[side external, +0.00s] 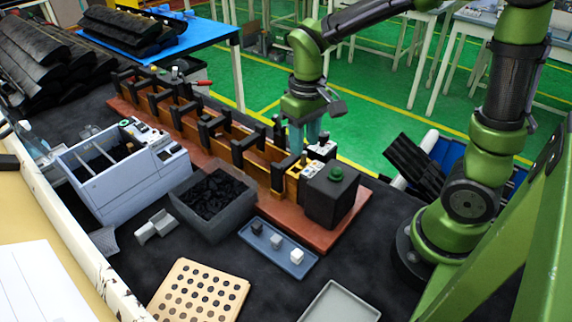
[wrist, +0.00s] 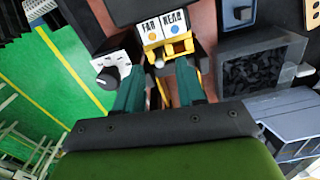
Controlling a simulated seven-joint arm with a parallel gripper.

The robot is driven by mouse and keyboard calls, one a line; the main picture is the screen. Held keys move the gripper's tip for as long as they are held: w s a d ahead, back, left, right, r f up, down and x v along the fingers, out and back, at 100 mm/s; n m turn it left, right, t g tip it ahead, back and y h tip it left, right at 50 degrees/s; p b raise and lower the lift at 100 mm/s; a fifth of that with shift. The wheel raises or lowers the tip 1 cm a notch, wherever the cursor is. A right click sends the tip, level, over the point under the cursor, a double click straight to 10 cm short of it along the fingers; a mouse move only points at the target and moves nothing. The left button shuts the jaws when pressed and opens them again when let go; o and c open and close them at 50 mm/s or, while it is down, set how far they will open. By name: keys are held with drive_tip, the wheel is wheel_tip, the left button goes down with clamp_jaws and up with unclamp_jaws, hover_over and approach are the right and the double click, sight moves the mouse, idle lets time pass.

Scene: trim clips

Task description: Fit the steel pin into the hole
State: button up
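My gripper (side external: 305,143) points down over the near end of the long wooden fixture (side external: 228,140). In the wrist view its two teal fingers (wrist: 160,82) stand apart with a gap between them. A small pale round-ended piece (wrist: 159,63) shows just beyond that gap, by a yellow bracket (wrist: 180,48); it may be the steel pin, but it is too small to be sure. It does not appear to touch either finger. White FAR and NEAR labels (wrist: 163,28), with an orange and a blue dot, sit beyond the bracket. I cannot make out the hole.
A black box with a green button (side external: 333,197) stands at the fixture's near end. A white box with a black knob (wrist: 110,72) is close beside the fingers. A grey bin of black clips (side external: 213,192), a blue tray (side external: 268,258) and a holed wooden board (side external: 200,291) lie nearby.

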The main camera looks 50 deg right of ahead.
wheel_tip(320, 180, up, 8)
drive_tip(key=s+a+r+m+t+y, duration=0.1)
drive_tip(key=s+r+m+t+y, duration=0.1)
drive_tip(key=s+t, duration=0.5)
drive_tip(key=shift+s+m, duration=0.3)
drive_tip(key=shift+s, duration=0.4)
drive_tip(key=shift+a, duration=0.1)
idle(0.7)
